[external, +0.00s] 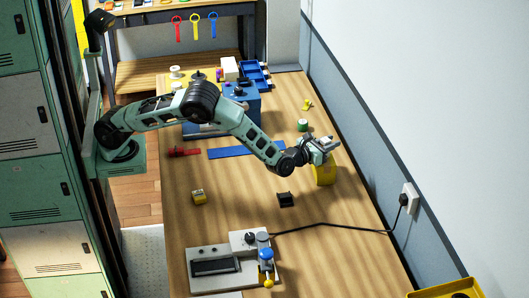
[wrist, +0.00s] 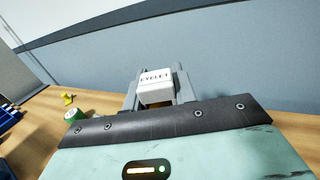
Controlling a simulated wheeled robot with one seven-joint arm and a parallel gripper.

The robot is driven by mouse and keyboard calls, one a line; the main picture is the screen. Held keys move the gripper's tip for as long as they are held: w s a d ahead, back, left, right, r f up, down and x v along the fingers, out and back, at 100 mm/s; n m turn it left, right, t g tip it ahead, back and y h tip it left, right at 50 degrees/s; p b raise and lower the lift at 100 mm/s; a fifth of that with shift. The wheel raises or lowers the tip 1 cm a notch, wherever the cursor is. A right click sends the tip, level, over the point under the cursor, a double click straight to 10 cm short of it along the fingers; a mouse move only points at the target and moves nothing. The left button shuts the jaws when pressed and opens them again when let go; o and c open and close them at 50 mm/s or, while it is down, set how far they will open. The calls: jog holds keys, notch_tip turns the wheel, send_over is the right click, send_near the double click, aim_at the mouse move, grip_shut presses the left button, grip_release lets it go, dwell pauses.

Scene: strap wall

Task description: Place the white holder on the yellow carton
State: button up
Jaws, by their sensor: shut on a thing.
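My gripper (external: 329,146) is at the end of the outstretched arm, over the top of the yellow carton (external: 325,176) at the right of the workbench. In the wrist view, the gripper (wrist: 156,86) is shut on the white holder (wrist: 154,88), a small white block lettered "EYELET" that sits between the two grey fingers. In the external view, the fingers mostly hide the holder and the carton's top. I cannot tell whether the holder touches the carton. The carton is not clearly visible in the wrist view.
A green-and-white roll (external: 302,125) and a yellow piece (external: 308,104) lie behind the carton. A blue strip (external: 240,152) lies left. The wall is close on the right.

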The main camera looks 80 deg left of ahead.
jog(key=shift+f, duration=0.1)
jog(key=o, duration=1)
jog(key=shift+o, duration=0.2)
jog(key=shift+r, duration=0.25)
jog(key=b+v, duration=0.1)
jog(key=v, duration=1.1)
jog(key=shift+b, duration=0.4)
jog(key=shift+f, duration=0.1)
